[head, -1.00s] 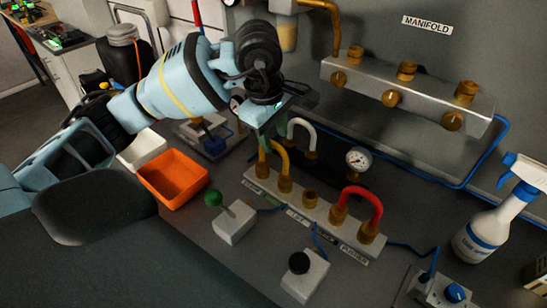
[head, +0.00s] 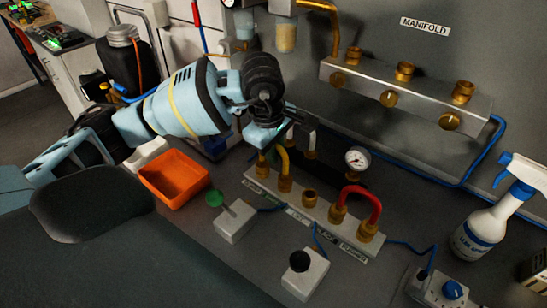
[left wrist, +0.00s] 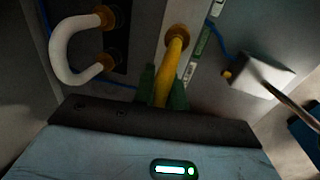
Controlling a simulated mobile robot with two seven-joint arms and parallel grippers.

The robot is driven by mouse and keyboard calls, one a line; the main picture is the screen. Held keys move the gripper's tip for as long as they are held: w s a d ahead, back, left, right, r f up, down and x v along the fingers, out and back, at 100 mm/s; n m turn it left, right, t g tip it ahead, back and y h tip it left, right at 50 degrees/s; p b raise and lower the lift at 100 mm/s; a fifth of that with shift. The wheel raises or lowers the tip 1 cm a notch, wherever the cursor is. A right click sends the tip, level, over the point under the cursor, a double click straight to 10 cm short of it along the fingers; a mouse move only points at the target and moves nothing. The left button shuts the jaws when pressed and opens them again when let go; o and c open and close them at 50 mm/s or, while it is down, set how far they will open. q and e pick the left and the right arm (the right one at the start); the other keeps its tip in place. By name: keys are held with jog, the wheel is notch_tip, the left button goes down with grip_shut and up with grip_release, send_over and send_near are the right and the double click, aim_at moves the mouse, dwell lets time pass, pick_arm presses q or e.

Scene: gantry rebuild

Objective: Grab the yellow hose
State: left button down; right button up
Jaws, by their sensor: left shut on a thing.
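The yellow hose (head: 284,162) is a short bent tube on brass fittings at the left end of the grey block on the bench. My left gripper (left wrist: 164,88) has its green fingers on either side of the yellow hose (left wrist: 173,56) and is shut on it. In the head view the left gripper's body hides the fingertips and the top of the hose. In the left wrist view one end of the hose still meets a brass fitting (left wrist: 177,35). My right gripper is in neither view.
A white hose (left wrist: 67,45) is close beside the yellow one. A red hose (head: 374,207) and pressure gauge (head: 358,159) are to the right. An orange bin (head: 174,180), a green-knobbed box (head: 234,222) and a spray bottle (head: 490,222) stand around. The brass-fitted manifold (head: 425,95) is behind.

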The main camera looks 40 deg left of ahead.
pick_arm(q)
jog(key=shift+r, duration=0.1)
